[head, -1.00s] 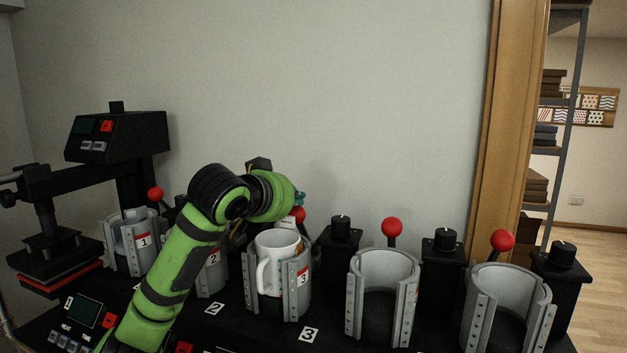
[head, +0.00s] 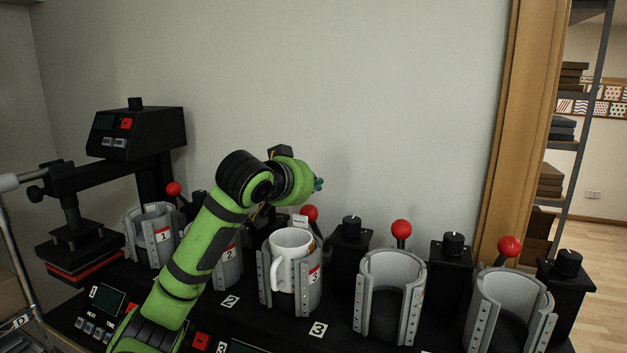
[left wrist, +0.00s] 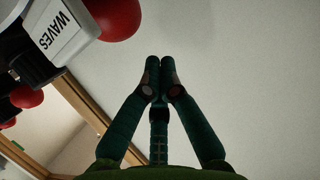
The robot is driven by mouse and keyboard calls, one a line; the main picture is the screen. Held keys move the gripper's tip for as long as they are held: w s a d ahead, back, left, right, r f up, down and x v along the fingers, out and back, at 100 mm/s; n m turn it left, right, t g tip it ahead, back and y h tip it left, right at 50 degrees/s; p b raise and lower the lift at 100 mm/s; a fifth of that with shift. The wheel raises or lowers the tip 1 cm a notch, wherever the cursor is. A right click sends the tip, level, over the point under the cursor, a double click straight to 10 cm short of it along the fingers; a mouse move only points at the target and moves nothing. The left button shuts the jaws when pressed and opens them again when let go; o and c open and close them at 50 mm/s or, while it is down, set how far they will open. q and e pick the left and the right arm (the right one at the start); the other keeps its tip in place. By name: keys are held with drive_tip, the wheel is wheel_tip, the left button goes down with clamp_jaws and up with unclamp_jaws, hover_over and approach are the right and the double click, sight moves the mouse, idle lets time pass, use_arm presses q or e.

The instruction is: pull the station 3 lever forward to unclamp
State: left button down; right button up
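The station 3 lever shows as a red ball knob (head: 310,213) just behind the station 3 clamp (head: 312,292); its stem is mostly hidden. A white mug (head: 290,244) stands upright in this clamp, handle toward the front left. My left gripper (head: 318,184) is above and slightly right of the knob, apart from it. In the left wrist view its fingers (left wrist: 160,70) are together with nothing between them. A red knob (left wrist: 115,15) lies up and left of the fingers there, beside a white WAVES label (left wrist: 62,25). My right gripper is not in view.
Empty clamps with red-knobbed levers (head: 401,229) (head: 510,246) stand to the right, among black dial posts (head: 351,228). A heat press (head: 135,130) stands at the left. My left arm crosses in front of station 2 (head: 229,262). The wall behind is bare.

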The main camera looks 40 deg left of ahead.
use_arm(q)
drive_tip(key=b, duration=0.1)
drive_tip(key=s+b, duration=0.1)
drive_tip(key=b, duration=0.1)
drive_tip(key=shift+s+d+f, duration=0.15)
drive_tip(key=shift+d+f, duration=0.05)
drive_tip(key=shift+d, duration=0.1)
drive_tip(key=s+d+b, duration=0.1)
drive_tip(key=s+b, duration=0.2)
drive_tip(key=s, duration=0.5)
drive_tip(key=shift+r, duration=0.45)
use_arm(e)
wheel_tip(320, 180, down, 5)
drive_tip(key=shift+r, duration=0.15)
use_arm(q)
drive_tip(key=shift+s+a, duration=0.1)
drive_tip(key=shift+s, duration=0.05)
